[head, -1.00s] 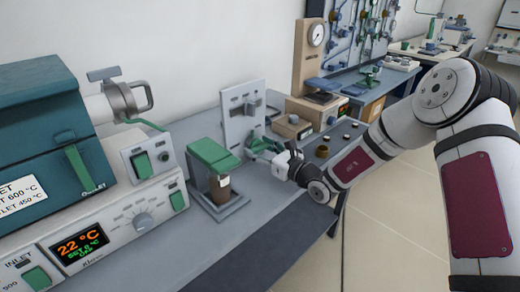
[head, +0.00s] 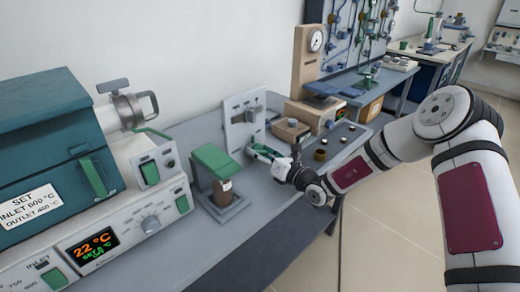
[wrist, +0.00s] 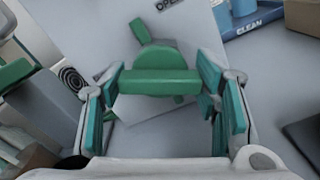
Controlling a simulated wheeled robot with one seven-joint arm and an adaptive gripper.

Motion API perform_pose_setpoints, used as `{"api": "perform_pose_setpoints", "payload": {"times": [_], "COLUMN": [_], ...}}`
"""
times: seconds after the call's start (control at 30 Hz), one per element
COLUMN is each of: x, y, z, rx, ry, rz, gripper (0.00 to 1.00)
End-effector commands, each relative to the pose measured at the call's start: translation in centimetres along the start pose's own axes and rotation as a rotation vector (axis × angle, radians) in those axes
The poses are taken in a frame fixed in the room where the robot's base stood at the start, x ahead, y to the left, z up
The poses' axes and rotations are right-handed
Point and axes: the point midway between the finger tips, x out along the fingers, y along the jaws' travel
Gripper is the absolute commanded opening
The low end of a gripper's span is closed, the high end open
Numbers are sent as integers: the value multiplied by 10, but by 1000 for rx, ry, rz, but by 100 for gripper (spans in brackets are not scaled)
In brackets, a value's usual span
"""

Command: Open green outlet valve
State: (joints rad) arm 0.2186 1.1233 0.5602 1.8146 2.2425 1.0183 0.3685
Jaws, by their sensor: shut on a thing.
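The green outlet valve (wrist: 160,82) fills the middle of the wrist view, a green bar handle on a round green hub with a short lever pointing up and left. It is mounted on a white panel (head: 242,124), which bears an "OPEN" label partly cut off by the top edge of the wrist view. My gripper (wrist: 158,100) has its teal-padded fingers on both sides of the bar. In the head view my gripper (head: 278,163) meets the green handle (head: 264,151) from the right and partly hides it.
A green-topped stand (head: 215,160) with a brown jar (head: 223,191) stands close left of the panel. A teal furnace (head: 45,140) on a control unit reading 22 °C is at left. Small jars and boxes sit at right. The bench front is clear.

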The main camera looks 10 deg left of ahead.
Motion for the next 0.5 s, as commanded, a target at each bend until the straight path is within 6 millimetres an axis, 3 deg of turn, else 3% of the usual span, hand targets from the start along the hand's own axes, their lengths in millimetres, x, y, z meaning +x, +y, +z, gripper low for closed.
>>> {"api": "perform_pose_setpoints", "payload": {"times": [0.5], "x": [-1], "y": [0], "z": [0], "rx": [494], "ry": [-1], "rz": [-2], "gripper": [28]}}
